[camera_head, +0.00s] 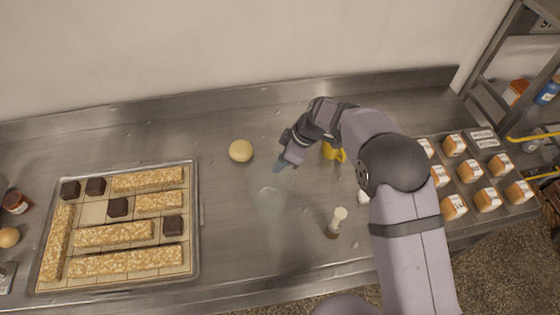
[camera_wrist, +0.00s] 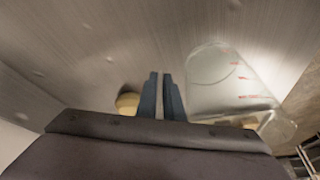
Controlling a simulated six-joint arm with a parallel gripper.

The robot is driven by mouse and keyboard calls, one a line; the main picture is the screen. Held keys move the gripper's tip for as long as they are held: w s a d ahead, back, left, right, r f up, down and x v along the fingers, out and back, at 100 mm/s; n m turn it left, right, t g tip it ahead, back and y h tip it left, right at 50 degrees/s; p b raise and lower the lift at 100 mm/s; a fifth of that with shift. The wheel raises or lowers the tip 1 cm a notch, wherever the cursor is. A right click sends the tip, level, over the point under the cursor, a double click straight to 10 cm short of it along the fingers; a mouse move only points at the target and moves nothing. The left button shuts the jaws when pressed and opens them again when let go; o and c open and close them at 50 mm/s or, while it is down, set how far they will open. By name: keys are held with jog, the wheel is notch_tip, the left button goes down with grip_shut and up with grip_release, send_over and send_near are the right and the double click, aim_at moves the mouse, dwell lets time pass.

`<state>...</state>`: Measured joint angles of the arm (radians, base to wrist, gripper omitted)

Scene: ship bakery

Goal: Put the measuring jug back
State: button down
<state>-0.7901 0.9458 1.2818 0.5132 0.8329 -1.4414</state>
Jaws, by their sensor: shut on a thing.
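The measuring jug (camera_head: 270,198) is clear and see-through, over the middle of the steel counter. In the wrist view the jug (camera_wrist: 222,85) shows red marks on its wall, just right of my fingers. My gripper (camera_head: 281,166) is at the jug's upper right side in the head view. Its two dark fingers (camera_wrist: 161,92) are close together, shut on a thin part of the jug; the gripped part itself is hard to make out. I cannot tell whether the jug's base touches the counter.
A yellow cup (camera_head: 333,152) is partly behind my arm, and a small pale-topped object (camera_head: 336,222) stands right of the jug. A tray (camera_head: 196,225) of bars is left; several packaged blocks (camera_head: 470,170) are right.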

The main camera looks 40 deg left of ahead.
jog(key=shift+f, duration=0.1)
jog(key=c, duration=1.9)
grip_release()
jog(key=shift+r, duration=0.25)
jog(key=b+v, duration=0.4)
jog(key=v, duration=0.8)
jog(key=shift+b, duration=0.4)
